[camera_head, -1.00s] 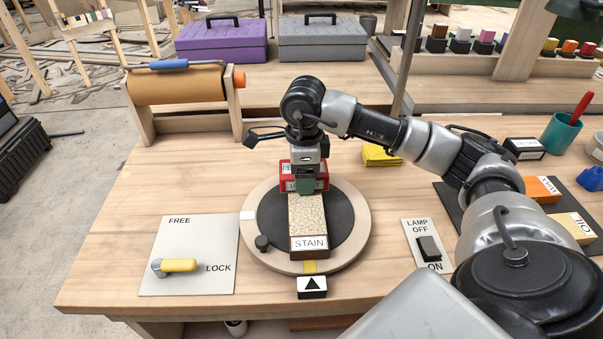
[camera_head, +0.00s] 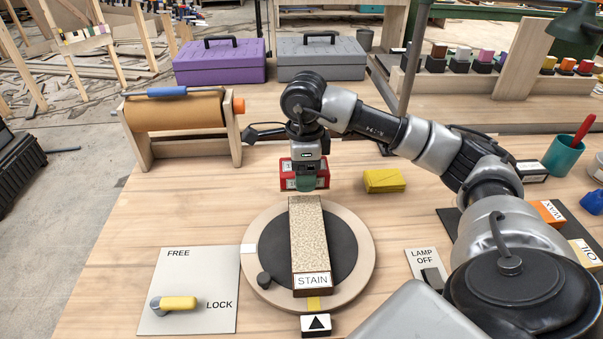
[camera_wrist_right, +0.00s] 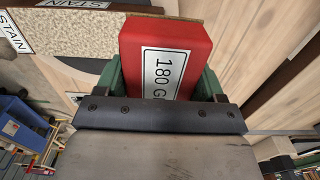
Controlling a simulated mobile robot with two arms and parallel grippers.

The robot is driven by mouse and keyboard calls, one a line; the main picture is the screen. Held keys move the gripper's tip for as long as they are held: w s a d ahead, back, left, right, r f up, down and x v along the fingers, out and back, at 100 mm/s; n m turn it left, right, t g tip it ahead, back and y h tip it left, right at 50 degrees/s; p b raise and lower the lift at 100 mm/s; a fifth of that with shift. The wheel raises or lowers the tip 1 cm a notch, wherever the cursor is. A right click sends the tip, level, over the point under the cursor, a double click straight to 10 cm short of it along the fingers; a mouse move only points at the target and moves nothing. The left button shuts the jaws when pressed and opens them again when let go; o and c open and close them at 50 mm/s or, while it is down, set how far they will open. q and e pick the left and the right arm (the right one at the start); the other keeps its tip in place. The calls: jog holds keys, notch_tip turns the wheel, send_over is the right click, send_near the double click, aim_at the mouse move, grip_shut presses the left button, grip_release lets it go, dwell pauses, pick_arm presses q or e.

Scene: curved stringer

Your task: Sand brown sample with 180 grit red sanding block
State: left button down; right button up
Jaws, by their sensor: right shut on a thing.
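The sample (camera_head: 309,240) is a long bar with a speckled tan top, brown sides and a STAIN label at its near end. It lies on the black centre of a round wooden turntable (camera_head: 361,262). My right gripper (camera_head: 305,183) is shut on the red sanding block (camera_head: 287,173). The block is at the sample's far end and seems raised clear of it. In the right wrist view the red block (camera_wrist_right: 165,45) sits between green fingers, its label reading "180 G" with the rest hidden. My left gripper is not in view.
A FREE/LOCK panel with a yellow handle (camera_head: 178,303) is at the left front. A yellow block (camera_head: 384,180) lies right of the gripper. A lamp switch panel (camera_head: 423,262) is partly hidden by my arm. A brown paper roll (camera_head: 175,112) stands at the back left.

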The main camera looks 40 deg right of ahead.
jog(key=shift+w+d+r+p, duration=0.15)
jog(key=shift+r+p, duration=0.3)
jog(key=shift+r, duration=0.45)
jog(key=shift+r+p, duration=0.55)
jog(key=shift+r, duration=0.4)
jog(key=shift+f, duration=0.1)
